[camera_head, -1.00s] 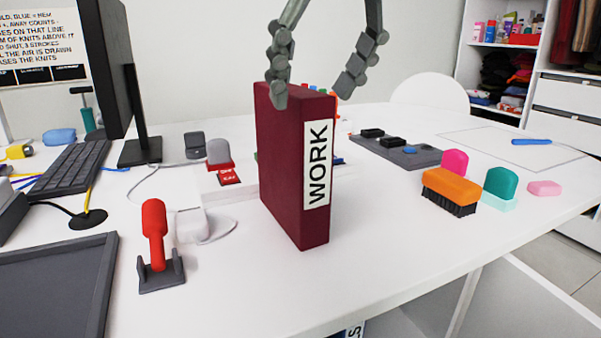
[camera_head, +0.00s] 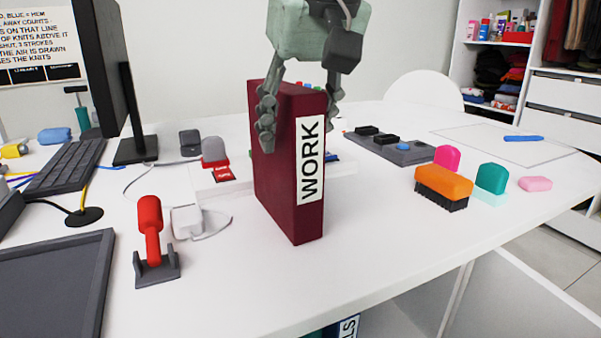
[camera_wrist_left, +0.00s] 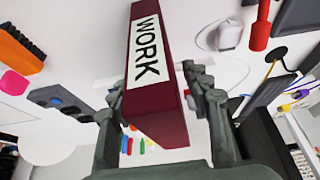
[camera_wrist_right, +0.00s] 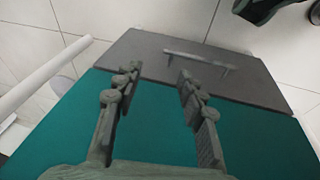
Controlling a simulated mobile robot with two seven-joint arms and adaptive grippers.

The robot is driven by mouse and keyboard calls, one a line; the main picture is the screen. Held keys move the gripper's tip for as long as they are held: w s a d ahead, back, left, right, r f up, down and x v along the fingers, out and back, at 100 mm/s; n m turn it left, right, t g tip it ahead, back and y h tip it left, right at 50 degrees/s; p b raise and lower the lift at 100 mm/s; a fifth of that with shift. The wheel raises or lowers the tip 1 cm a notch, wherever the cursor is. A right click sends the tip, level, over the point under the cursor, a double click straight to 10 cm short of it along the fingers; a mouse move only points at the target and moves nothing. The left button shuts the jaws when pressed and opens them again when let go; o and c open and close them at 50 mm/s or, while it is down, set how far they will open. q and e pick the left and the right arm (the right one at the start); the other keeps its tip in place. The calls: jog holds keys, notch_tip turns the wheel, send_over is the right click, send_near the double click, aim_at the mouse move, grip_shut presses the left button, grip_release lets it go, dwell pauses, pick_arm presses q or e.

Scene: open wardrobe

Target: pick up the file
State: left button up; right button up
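The dark red file (camera_head: 275,180) with a white WORK label stands upright on the white desk. It also shows in the left wrist view (camera_wrist_left: 160,115), between the fingers. My left gripper (camera_head: 299,128) is above the file, with one finger down each side of its upper part. In the left wrist view my left gripper (camera_wrist_left: 156,88) is open, with gaps seen beside the file. My right gripper (camera_wrist_right: 160,73) is open and empty in the right wrist view, over a teal surface (camera_wrist_right: 150,115); it is outside the head view.
An orange brush (camera_head: 443,184) and a grey button panel (camera_head: 392,148) lie to the right. A red-handled tool (camera_head: 150,228) in a grey stand, a keyboard (camera_head: 66,167) and a monitor (camera_head: 103,70) are on the left. The desk in front of the file is clear.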

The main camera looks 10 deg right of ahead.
pick_arm(q)
grip_shut()
dwell(0.3)
